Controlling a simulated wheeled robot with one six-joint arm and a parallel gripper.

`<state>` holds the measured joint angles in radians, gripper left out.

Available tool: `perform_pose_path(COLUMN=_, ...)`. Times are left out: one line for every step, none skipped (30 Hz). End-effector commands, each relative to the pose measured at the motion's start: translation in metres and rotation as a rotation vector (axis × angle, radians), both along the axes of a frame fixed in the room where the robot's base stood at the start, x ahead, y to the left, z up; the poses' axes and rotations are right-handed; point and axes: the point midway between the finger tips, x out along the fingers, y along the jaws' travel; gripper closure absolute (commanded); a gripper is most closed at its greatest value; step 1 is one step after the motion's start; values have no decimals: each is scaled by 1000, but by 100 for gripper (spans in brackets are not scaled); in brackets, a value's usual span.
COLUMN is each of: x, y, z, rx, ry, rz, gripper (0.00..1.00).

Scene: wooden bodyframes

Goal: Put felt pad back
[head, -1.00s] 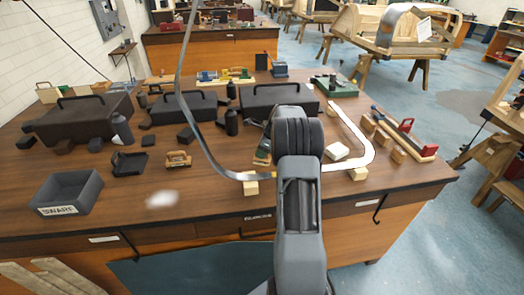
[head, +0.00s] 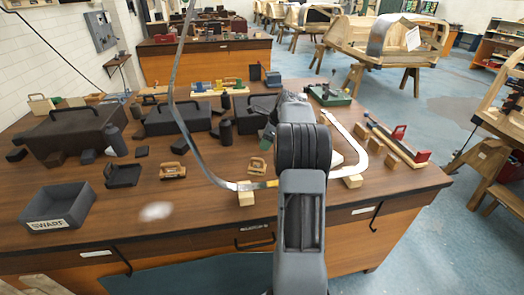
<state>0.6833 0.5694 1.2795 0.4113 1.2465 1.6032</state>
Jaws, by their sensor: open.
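I cannot tell for sure which thing is the felt pad. A small pale, blurred patch (head: 156,211) lies on the bench top to the right of the SWARF tray. A white block-like piece (head: 335,159) lies inside the curved strip, partly hidden by my arm. My arm reaches forward over the bench from the bottom centre. My gripper is hidden behind my own arm links, so its fingers and anything near them do not show.
The dark SWARF tray (head: 89,203) stands at the bench's front left. A tall bent metal strip (head: 183,120) rises beside my arm, near a wooden block (head: 246,198). Black cases (head: 78,136) and bottles crowd the back.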

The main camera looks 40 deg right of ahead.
Motion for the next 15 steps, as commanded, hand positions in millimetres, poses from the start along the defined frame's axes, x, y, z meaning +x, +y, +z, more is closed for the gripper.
perform_pose_path(x=-2, y=-2, z=5, rx=-1, ry=-1, rz=-2, gripper=58)
perform_pose_path(x=-3, y=-3, z=8, rx=0, ry=0, rz=-1, gripper=58)
perform_pose_path(x=-3, y=-3, z=11, rx=-1, ry=-1, rz=1, gripper=58)
perform_pose_path(x=-4, y=-2, z=14, rx=-4, ry=-2, rz=7, gripper=58)
perform_pose_path(x=-5, y=0, z=16, rx=-9, ry=-4, rz=18, gripper=58)
perform_pose_path(x=-5, y=5, z=20, rx=-20, ry=-8, rz=43, gripper=58)
perform_pose_path(x=-6, y=12, z=24, rx=-32, ry=-13, rz=72, gripper=58)
perform_pose_path(x=-7, y=19, z=28, rx=-48, ry=-19, rz=109, gripper=58)
perform_pose_path(x=-9, y=32, z=33, rx=-78, ry=-29, rz=174, gripper=58)
perform_pose_path(x=-11, y=44, z=38, rx=-104, ry=-39, rz=233, gripper=58)
perform_pose_path(x=-14, y=58, z=43, rx=-133, ry=-50, rz=301, gripper=58)
perform_pose_path(x=-20, y=78, z=49, rx=-178, ry=-66, rz=405, gripper=58)
perform_pose_path(x=-25, y=94, z=53, rx=-213, ry=-79, rz=489, gripper=58)
perform_pose_path(x=-32, y=110, z=57, rx=-251, ry=-93, rz=580, gripper=58)
perform_pose_path(x=-42, y=132, z=61, rx=-301, ry=-111, rz=705, gripper=58)
